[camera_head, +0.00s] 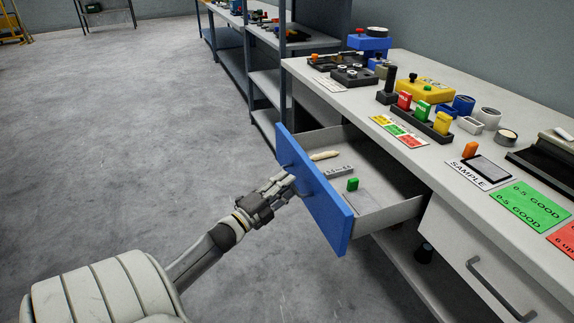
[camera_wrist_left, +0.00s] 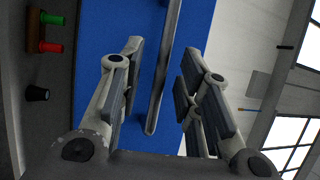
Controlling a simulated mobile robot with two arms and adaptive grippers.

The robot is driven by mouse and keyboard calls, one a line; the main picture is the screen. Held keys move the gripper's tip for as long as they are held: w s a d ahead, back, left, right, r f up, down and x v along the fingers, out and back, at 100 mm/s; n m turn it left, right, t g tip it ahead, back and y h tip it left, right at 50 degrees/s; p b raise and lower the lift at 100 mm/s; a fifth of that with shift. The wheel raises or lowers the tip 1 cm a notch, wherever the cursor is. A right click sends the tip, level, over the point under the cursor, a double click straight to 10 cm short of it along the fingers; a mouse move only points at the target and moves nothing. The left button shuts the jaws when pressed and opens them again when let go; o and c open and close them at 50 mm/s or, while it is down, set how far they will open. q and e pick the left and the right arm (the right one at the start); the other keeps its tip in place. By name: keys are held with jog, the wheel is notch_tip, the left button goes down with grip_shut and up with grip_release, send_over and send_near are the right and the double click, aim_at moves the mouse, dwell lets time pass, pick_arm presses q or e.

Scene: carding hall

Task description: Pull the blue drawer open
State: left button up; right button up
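The blue drawer (camera_head: 325,215) stands pulled out from under the grey-white workbench, and its inside shows. My left gripper (camera_head: 284,184) is at the outer face of the drawer front, by its handle. In the left wrist view the bar handle (camera_wrist_left: 166,70) runs between the two fingers of my left gripper (camera_wrist_left: 160,88), against the blue front (camera_wrist_left: 235,15). The fingers are apart, with a visible gap on each side of the bar. My right gripper is in neither view.
The drawer holds a beige item (camera_head: 324,155), a grey block (camera_head: 340,172) and a green piece (camera_head: 352,184). The workbench top (camera_head: 445,165) carries many small parts. A closed drawer with a dark handle (camera_head: 497,287) is at the right. The floor left is clear.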

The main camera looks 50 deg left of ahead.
pick_arm(q)
jog(key=s+f, duration=0.2)
jog(key=s, duration=0.9)
